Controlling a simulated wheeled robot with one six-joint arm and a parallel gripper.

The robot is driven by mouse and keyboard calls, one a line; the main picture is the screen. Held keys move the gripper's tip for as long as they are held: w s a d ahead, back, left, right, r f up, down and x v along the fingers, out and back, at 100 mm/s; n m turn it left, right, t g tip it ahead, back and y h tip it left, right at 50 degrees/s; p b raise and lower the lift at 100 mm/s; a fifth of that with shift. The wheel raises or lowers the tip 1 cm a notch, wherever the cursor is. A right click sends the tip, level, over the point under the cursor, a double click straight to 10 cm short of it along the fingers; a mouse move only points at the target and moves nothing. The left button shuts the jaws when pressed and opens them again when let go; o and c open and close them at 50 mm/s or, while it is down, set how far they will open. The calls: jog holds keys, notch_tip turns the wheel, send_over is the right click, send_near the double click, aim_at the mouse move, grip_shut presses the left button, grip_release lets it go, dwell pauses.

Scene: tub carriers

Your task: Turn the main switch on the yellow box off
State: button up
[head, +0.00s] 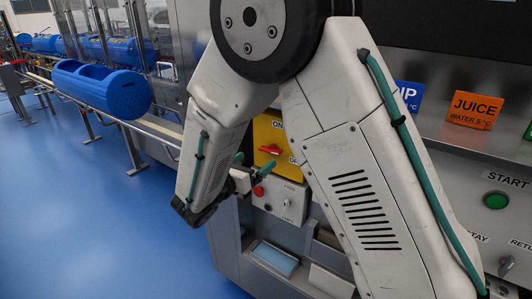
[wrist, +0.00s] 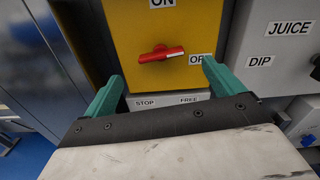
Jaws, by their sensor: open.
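The yellow box (wrist: 165,22) fills the upper middle of the wrist view, with ON at its top and OFF at its lower right. Its red switch handle (wrist: 161,53) lies nearly level, slightly tilted, its pale-marked right end toward OFF. In the head view the yellow box (head: 266,135) and red handle (head: 270,150) show between my arm links, partly covered. My gripper (wrist: 163,76) is open and empty, its teal fingers low on either side of the handle in the wrist view. In the head view my gripper (head: 252,165) is in front of the box's lower part. I see no contact with the handle.
A grey box (head: 284,199) with a red button (head: 258,191) sits right below the yellow box. A grey DIP/JUICE panel (wrist: 275,45) is close on the right. A blue tub carrier (head: 105,88) stands on the line at left. Blue floor (head: 100,210) is clear.

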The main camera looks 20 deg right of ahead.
aim_at(268, 151)
jog(key=x, duration=0.6)
jog(key=shift+w+d, duration=0.25)
jog(key=shift+d, duration=0.05)
